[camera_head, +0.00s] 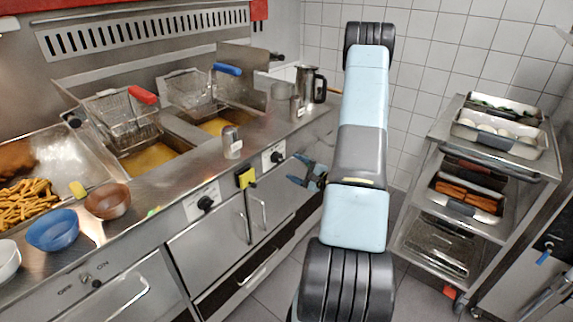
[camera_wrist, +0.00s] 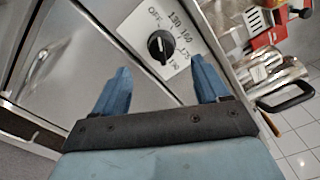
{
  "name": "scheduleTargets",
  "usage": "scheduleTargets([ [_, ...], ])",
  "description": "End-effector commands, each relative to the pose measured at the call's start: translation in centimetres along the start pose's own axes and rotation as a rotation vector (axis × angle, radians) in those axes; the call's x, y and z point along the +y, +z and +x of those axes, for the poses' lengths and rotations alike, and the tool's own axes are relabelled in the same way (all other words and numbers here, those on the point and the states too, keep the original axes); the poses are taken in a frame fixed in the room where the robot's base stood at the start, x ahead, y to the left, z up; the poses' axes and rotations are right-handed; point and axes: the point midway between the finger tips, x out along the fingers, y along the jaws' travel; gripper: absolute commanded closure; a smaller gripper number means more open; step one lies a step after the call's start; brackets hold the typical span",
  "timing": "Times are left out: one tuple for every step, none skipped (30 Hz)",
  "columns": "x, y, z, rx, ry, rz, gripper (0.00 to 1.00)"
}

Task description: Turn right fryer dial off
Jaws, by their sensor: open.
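The right fryer dial (camera_head: 276,157) is a black knob on a white plate on the fryer front, left of my gripper (camera_head: 309,172) in the head view. In the wrist view the dial (camera_wrist: 160,46) shows close up, with OFF and temperature numbers printed around it. Its white mark points down toward the high numbers, away from OFF. My gripper (camera_wrist: 160,92) has its two blue fingers apart, with nothing between them. The dial appears just beyond the fingertips, between them in the picture, and apart from them. The left fryer dial (camera_head: 205,203) sits further left on its own plate.
Two fryer baskets (camera_head: 122,115) stand over the oil wells. A metal shaker (camera_head: 231,143) and a steel jug (camera_head: 309,85) stand on the counter. Cabinet doors with bar handles (camera_head: 257,211) lie below the dials. A tray trolley (camera_head: 487,190) stands to the right.

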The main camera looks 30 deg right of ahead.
Motion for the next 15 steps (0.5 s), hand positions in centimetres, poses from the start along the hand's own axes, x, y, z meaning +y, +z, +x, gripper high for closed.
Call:
scheduleTargets([
  [0.0, -0.1, -1.1, 0.003, 0.000, 0.002, 0.26],
  [0.0, -0.1, -1.6, 0.003, 0.001, 0.002, 0.26],
  [0.0, -0.1, -2.3, 0.002, 0.001, 0.001, 0.26],
  [0.0, -0.1, -2.8, 0.002, 0.000, 0.001, 0.26],
  [0.0, -0.1, -3.2, 0.003, 0.000, 0.001, 0.26],
  [0.0, -0.1, -3.7, 0.002, 0.000, 0.000, 0.26],
  [0.1, -0.1, -4.1, 0.001, 0.001, 0.000, 0.26],
  [0.1, -0.1, -4.4, 0.002, 0.001, 0.000, 0.26],
  [0.1, -0.1, -4.8, 0.002, 0.001, 0.001, 0.26],
  [0.1, -0.1, -5.0, 0.001, 0.001, 0.001, 0.26],
  [0.1, 0.0, -5.2, 0.000, 0.001, 0.001, 0.26],
  [0.1, 0.0, -5.4, 0.000, 0.001, 0.001, 0.26],
  [0.1, 0.0, -5.5, 0.000, 0.001, 0.001, 0.26],
  [0.1, 0.0, -5.6, 0.000, 0.001, 0.001, 0.26],
  [0.1, 0.0, -5.7, 0.000, 0.001, 0.001, 0.26],
])
